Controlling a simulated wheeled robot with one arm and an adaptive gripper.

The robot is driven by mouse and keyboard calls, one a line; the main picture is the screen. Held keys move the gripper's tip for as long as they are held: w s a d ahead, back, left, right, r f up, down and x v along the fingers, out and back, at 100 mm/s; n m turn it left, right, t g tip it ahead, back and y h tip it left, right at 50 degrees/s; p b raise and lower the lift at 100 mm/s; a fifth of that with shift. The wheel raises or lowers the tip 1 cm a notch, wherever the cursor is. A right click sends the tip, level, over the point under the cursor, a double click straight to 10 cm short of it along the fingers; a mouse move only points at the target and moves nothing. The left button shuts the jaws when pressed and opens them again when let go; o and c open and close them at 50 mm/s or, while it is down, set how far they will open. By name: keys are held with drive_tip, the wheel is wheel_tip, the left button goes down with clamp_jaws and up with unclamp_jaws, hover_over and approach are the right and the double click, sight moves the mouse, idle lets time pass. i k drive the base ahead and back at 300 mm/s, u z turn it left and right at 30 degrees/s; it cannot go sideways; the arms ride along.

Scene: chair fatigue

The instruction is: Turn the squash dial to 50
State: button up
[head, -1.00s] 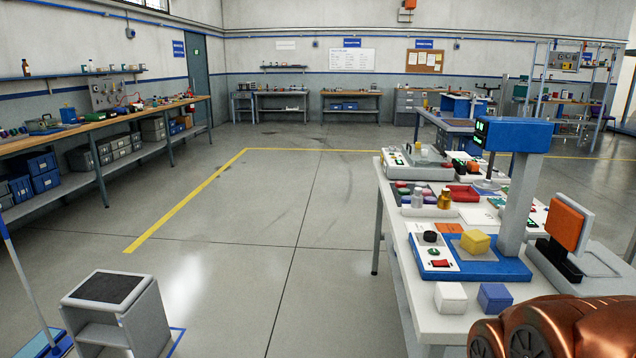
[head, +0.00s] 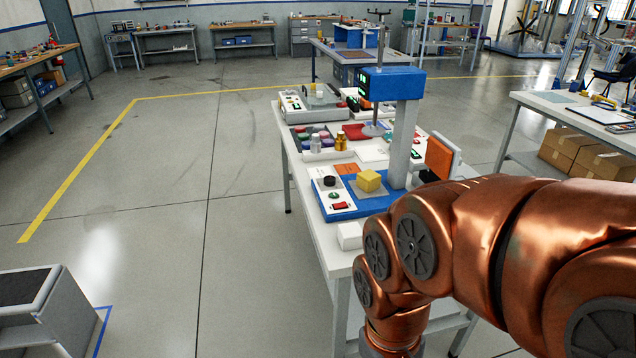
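A blue press-like machine with a column and overhanging head (head: 392,84) stands on the white table (head: 318,226). A white control panel (head: 322,194) at the left of its base carries a black round dial (head: 329,181), a small green button (head: 334,194) and a red switch (head: 340,206). The dial's markings and setting are too small to read. A yellow block (head: 369,180) sits on the machine's grey plate under the head. My copper arm reaches in from the right, in front of the table's near part. My gripper is not in view.
An orange-faced panel (head: 439,159) stands right of the machine. A white block (head: 349,236) lies at the table's near edge, close to my arm. Small bottles (head: 341,141) and coloured pieces lie behind the panel. Open floor is to the left, with a grey step stool (head: 45,310) at lower left.

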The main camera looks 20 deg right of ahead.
sight(329, 180)
drive_tip(key=i, duration=0.95)
drive_tip(key=u, duration=0.3)
